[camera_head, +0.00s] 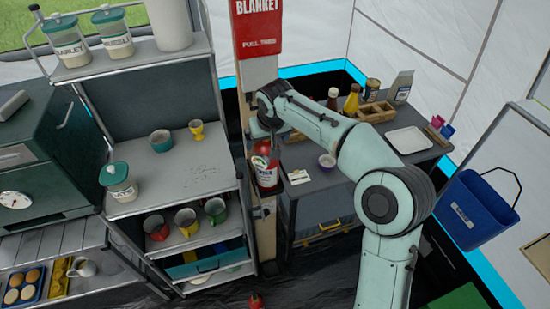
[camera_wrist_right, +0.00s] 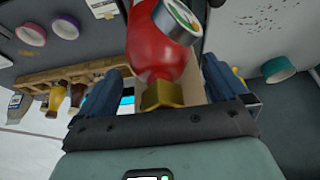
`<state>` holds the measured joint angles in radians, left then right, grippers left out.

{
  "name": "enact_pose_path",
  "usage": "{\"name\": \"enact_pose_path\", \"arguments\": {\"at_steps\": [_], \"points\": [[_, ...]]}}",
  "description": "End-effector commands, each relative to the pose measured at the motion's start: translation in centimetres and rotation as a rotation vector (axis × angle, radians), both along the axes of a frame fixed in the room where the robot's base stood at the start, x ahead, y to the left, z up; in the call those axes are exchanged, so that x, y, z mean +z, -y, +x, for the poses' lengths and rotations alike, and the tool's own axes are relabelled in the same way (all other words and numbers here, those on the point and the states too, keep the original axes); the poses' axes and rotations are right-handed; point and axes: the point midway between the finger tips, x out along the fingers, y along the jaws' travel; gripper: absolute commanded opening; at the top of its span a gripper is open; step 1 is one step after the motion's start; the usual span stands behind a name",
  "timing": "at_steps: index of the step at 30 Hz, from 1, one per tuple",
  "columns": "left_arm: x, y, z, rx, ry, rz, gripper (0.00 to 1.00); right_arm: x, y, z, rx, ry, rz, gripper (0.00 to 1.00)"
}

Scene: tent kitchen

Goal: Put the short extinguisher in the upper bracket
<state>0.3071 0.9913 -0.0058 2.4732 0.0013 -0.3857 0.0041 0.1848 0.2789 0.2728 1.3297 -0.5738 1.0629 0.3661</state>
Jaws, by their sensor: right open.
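A red extinguisher (camera_head: 266,179) with a pale label is upright against the wooden post. Its upper part is partly hidden by my right gripper (camera_head: 262,142), which points down just above it. In the right wrist view the red extinguisher (camera_wrist_right: 160,45) with its brass-coloured end (camera_wrist_right: 162,95) lies between the two fingers of my right gripper (camera_wrist_right: 160,88). The fingers are apart on both sides of it. A small red top (camera_head: 255,301) shows low by the post's foot. I cannot tell which is the short one. The brackets are not clearly visible. My left gripper is out of view.
A red blanket box (camera_head: 257,28) hangs above on the post. A shelf rack (camera_head: 165,180) with cups and jars stands left. A dark table (camera_head: 325,180) with bottles, a wooden crate and a white tray (camera_head: 408,140) stands right. A blue bucket (camera_head: 475,212) hangs far right.

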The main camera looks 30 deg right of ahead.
Motion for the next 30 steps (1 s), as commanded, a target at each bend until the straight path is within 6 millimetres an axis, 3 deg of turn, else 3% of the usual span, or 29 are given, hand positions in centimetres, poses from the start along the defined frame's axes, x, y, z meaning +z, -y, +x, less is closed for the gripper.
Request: {"name": "enact_pose_path", "arguments": {"at_steps": [6,15,21,30], "points": [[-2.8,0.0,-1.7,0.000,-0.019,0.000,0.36,-0.5,-1.1,-5.0,0.001,0.000,-0.001,1.00],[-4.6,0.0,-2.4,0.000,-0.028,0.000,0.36,-0.3,-2.5,-10.3,0.000,0.000,0.000,1.00],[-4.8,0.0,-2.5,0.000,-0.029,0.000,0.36,-0.2,-2.8,-11.5,0.000,0.000,0.000,1.00],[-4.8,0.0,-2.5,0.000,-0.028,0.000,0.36,-0.1,-2.8,-11.6,0.000,-0.001,0.000,1.00]]}}
